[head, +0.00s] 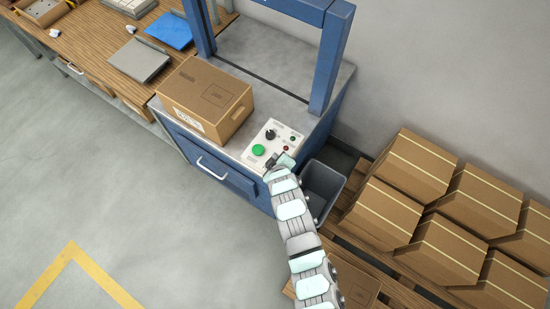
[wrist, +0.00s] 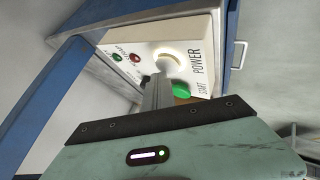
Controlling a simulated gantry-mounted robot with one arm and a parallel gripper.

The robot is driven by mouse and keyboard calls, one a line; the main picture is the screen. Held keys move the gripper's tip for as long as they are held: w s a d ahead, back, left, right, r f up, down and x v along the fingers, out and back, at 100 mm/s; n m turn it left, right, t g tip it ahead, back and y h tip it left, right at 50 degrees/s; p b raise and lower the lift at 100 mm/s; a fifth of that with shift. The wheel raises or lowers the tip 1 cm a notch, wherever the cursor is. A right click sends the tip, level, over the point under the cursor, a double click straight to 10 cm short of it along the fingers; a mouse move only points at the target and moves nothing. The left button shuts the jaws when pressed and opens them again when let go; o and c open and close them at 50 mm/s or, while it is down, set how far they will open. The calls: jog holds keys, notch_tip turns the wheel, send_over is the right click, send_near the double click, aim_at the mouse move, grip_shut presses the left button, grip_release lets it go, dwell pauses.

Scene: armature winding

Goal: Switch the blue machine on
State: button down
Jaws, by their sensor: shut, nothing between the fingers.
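The blue machine (head: 236,184) has a blue upright frame and a grey top. In the wrist view the panel shows the words POWER and START, the green button (wrist: 181,90), a pale round dial (wrist: 174,58) and a red lamp (wrist: 135,57). My gripper (head: 272,162) is shut and empty near the green button. Its fingertips (wrist: 159,70) overlap the dial; contact cannot be told.
A cardboard box (head: 200,98) stands on the machine top, left of the panel. A grey bin (head: 322,188) is to the right. Several boxes (head: 425,165) sit on pallets further right. A wooden bench (head: 100,55) is at upper left. The floor at left is clear.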

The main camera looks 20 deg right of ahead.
jog(key=shift+r, duration=0.4)
jog(key=shift+r+p, duration=1.6)
jog(key=shift+r, duration=1.4)
